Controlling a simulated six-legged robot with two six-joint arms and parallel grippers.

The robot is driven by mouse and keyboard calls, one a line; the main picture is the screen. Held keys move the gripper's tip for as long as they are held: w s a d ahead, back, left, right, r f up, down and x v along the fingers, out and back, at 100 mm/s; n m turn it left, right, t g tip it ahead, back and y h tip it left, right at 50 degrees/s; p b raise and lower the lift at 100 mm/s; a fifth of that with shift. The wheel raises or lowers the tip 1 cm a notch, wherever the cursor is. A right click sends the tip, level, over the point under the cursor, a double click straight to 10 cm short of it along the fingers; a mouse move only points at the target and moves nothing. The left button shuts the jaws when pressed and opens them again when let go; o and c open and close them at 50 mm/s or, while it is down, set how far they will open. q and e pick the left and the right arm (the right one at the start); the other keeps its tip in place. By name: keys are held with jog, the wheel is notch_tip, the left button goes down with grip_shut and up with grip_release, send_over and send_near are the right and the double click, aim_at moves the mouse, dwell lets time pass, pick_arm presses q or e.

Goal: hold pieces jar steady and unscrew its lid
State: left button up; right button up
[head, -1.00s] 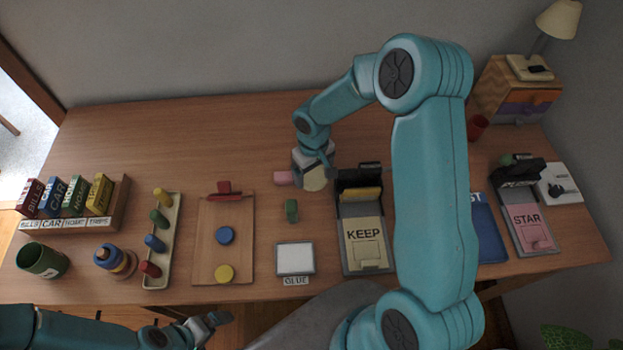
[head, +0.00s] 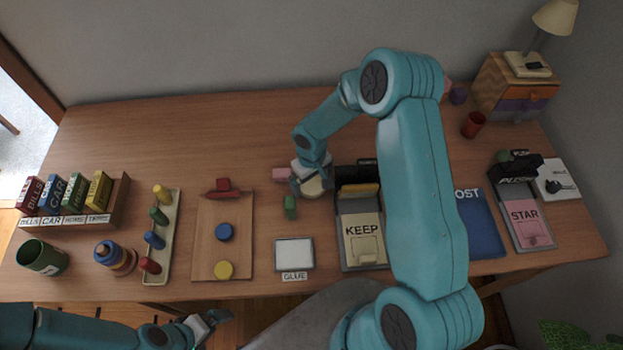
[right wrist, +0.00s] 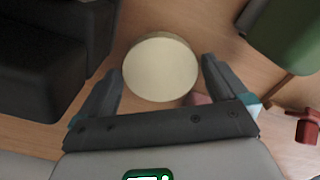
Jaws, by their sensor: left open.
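A round cream lid (head: 313,188) shows below my right gripper on the desk; I take it as the pieces jar's. In the right wrist view the lid (right wrist: 160,70) lies between the fingertips, with a narrow gap at each side. My right gripper (right wrist: 160,64) is open around it. In the head view my right gripper (head: 309,176) partly covers the lid, and the jar body is hidden. My left gripper (head: 216,322) is open and empty off the desk's front edge, far from the jar.
A green block (head: 290,207) and a pink block (head: 282,174) lie close left of the lid. The KEEP box (head: 362,240) stands close right. A wooden tray (head: 207,245) with toy pieces is further left. The back left of the desk is clear.

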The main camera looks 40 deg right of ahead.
aim_at(311, 183)
jog(key=shift+s+r, duration=0.1)
jog(key=shift+r, duration=0.15)
notch_tip(311, 183, up, 12)
dwell(0.4)
jog(key=shift+f, duration=0.1)
